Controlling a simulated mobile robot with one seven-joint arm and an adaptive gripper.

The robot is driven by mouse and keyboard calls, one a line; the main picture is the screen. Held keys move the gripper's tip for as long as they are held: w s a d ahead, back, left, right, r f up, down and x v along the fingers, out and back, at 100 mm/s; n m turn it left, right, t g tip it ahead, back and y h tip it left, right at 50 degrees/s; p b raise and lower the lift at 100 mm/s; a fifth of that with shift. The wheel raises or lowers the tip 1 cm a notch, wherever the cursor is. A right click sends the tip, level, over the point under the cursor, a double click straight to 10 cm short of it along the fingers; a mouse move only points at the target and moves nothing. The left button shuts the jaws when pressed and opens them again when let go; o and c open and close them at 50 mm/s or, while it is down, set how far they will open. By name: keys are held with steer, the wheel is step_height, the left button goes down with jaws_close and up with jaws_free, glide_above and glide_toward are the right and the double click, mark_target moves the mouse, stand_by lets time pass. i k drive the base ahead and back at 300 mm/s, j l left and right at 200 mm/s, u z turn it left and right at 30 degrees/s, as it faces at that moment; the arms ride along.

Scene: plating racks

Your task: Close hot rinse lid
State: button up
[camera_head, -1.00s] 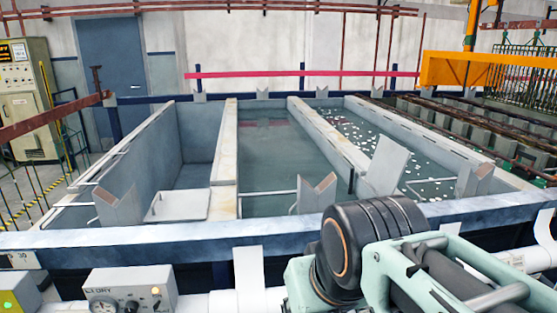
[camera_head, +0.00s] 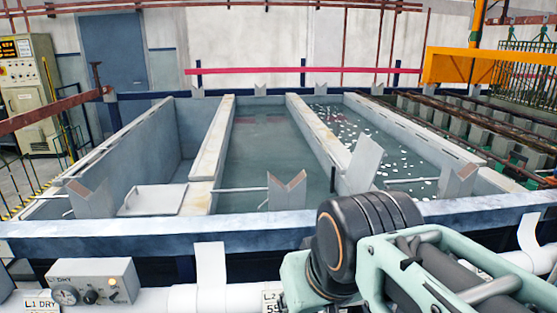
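A pale square lid panel (camera_head: 364,163) stands tilted up at the front of the right tank (camera_head: 385,150), which holds liquid with white floating bits. A second pale square panel (camera_head: 153,199) lies flat at the front of the left tank. No label shows which one is the hot rinse lid. Part of my teal and black arm shows at the lower right, in front of the tanks and apart from the panels. My gripper's fingers are not visible.
The middle tank (camera_head: 268,155) holds dark liquid. V-notched blocks (camera_head: 287,190) stand along the tank fronts. A blue-grey front beam (camera_head: 160,235), white pipe (camera_head: 243,298) and control box (camera_head: 95,283) lie before me. An orange frame (camera_head: 475,66) stands at the back right.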

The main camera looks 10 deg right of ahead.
mark_target(364, 162)
steer(key=l+u, duration=0.1)
steer(key=l, duration=0.45)
steer(key=k+l, duration=0.1)
steer(key=l, duration=0.4)
steer(key=l+u, duration=0.15)
steer(key=l, duration=0.4)
steer(key=k+l+u, duration=0.1)
steer(key=l, duration=0.4)
steer(key=k+l+u, duration=0.1)
steer(key=l, duration=0.4)
steer(key=k+l, duration=0.15)
steer(key=l, duration=0.35)
steer(key=l+u, duration=0.25)
steer(key=l, duration=1.3)
steer(key=i+l, duration=0.15)
steer(key=l, duration=0.15)
steer(key=i+l+u, duration=0.15)
steer(key=u, duration=0.2)
